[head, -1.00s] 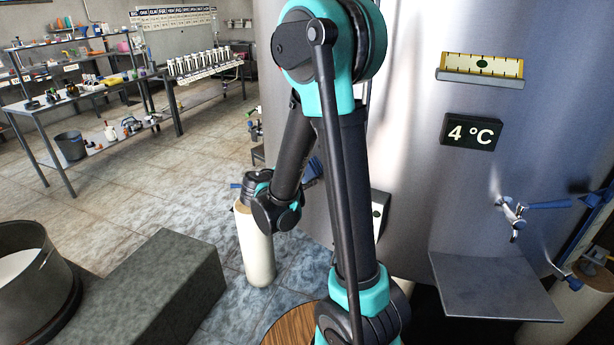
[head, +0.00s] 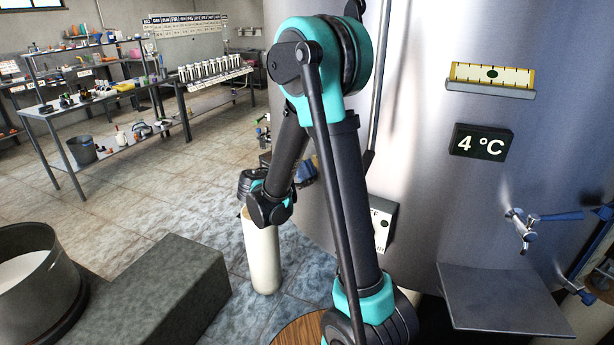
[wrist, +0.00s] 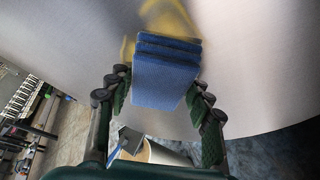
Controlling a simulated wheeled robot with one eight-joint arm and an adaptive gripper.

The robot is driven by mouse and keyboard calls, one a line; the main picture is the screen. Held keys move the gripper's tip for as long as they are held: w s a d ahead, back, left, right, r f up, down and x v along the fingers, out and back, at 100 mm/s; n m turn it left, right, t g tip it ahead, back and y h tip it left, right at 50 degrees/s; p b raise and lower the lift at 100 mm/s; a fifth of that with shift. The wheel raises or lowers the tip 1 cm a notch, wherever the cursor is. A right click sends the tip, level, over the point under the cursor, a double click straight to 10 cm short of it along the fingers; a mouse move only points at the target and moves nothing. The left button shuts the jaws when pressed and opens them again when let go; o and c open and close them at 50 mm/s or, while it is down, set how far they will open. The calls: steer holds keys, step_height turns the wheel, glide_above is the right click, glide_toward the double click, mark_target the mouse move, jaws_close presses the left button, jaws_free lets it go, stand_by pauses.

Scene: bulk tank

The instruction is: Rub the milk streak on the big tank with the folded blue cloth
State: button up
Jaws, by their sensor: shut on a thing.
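The big tank (head: 430,140) is a tall, shiny metal cylinder filling the right of the head view; its curved wall (wrist: 255,70) also fills the top of the wrist view. In the wrist view my gripper (wrist: 163,95) is shut on the folded blue cloth (wrist: 165,85), a stack of several layers held up in front of the tank wall. A yellowish, smeared patch, the milk streak (wrist: 170,20), shows on the wall just beyond the cloth. I cannot tell whether the cloth touches the wall.
A metal shelf (head: 500,298) and a tap (head: 522,222) with a blue handle stick out from the tank at right. A cream post (head: 262,255) stands below my arm. A grey block (head: 150,290) and a milk vat (head: 35,275) stand at left.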

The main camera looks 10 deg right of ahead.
steer(key=shift+w+a, duration=0.3)
steer(key=shift+w, duration=0.4)
steer(key=shift+w+a, duration=0.25)
steer(key=shift+w, duration=0.45)
steer(key=shift+w+a, duration=0.3)
steer(key=shift+w, duration=0.4)
steer(key=shift+r, duration=1.15)
steer(key=shift+s+d, duration=0.45)
steer(key=shift+s, duration=0.4)
steer(key=shift+s+d, duration=0.45)
steer(key=shift+s, duration=0.4)
steer(key=shift+s+d+r, duration=1.2)
steer(key=shift+s+d, duration=0.1)
steer(key=shift+s, duration=1.9)
steer(key=shift+w+a, duration=0.5)
steer(key=shift+w, duration=0.6)
steer(key=shift+w+a, duration=0.45)
steer(key=shift+w, duration=0.7)
steer(key=shift+w+a, duration=0.5)
steer(key=shift+w, duration=0.6)
steer(key=shift+w+a, duration=0.45)
steer(key=shift+w, duration=0.35)
steer(key=shift+w+a, duration=0.4)
steer(key=shift+w, duration=0.35)
